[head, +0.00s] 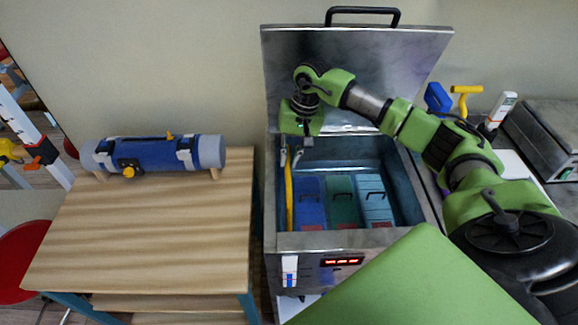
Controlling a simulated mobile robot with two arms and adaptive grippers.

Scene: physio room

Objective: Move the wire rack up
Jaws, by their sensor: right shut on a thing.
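The open metal tank (277,240) stands right of the wooden table, with its lid raised. A long yellow bar (289,200) shows inside along the tank's left wall; it looks like the edge of the wire rack, whose other wires I cannot make out. Blue (311,203), green (343,202) and light blue (374,203) packs stand side by side to its right. My right gripper (290,160) points down into the tank's back left corner, its fingers shut at the far end of the yellow bar. The exact grip is too small to see. My left gripper is not in view.
The raised lid (400,55) stands behind my right arm. The wooden table (150,225) carries a blue and grey roll (155,155) at its back; its front is clear. Small blue and yellow tools (438,98) and a grey metal unit (540,130) are at the right.

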